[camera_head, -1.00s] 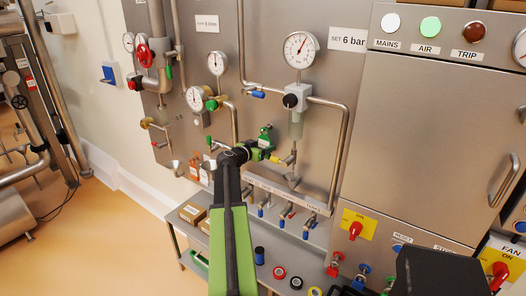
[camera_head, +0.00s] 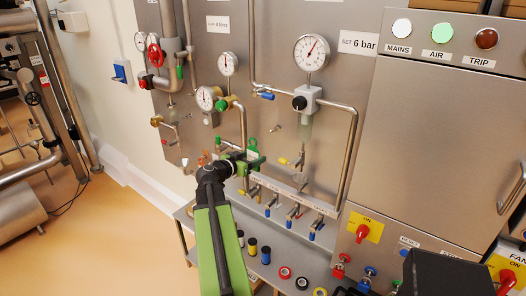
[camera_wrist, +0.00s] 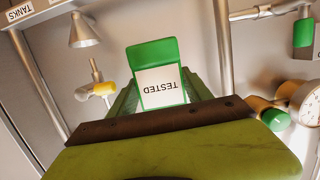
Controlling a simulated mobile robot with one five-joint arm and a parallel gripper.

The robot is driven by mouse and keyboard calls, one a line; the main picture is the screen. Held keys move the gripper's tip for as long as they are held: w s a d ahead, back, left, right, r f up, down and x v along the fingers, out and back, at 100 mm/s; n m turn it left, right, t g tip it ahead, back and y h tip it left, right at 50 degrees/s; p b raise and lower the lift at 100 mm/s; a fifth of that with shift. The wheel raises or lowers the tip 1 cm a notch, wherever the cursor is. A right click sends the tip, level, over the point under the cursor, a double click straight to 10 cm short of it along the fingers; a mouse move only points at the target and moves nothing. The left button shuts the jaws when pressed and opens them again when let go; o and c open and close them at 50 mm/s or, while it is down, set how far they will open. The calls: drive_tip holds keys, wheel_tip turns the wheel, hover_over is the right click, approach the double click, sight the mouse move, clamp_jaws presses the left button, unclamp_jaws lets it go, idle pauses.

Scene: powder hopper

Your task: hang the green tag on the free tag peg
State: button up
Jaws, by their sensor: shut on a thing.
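The green tag (camera_head: 252,149) has a white face. In the wrist view the tag (camera_wrist: 162,73) reads TESTED upside down and stands up from between the jaws. My gripper (camera_head: 248,162) is shut on its lower part, in front of the steel panel and apart from it. A small bare peg (camera_head: 275,128) sticks out of the panel to the right of and above the tag; I cannot tell for certain that it is the free tag peg.
A yellow-handled valve (camera_head: 284,161) is close on the right of my gripper. A gauge (camera_head: 207,98) with a green-knobbed valve (camera_head: 223,104) is above left. Several blue-handled taps (camera_head: 270,207) are below. A bench (camera_head: 285,255) holds rings and small cylinders.

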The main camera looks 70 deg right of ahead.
sight(253, 157)
drive_tip(key=v, duration=0.3)
drive_tip(key=f+v, duration=0.1)
drive_tip(key=shift+w+a+r, duration=0.1)
drive_tip(key=shift+a+r, duration=0.05)
drive_tip(key=shift+a, duration=0.2)
drive_tip(key=shift+r, duration=0.1)
drive_tip(key=shift+r+p, duration=0.55)
drive_tip(key=shift+p, duration=0.15)
drive_tip(key=shift+a, duration=0.15)
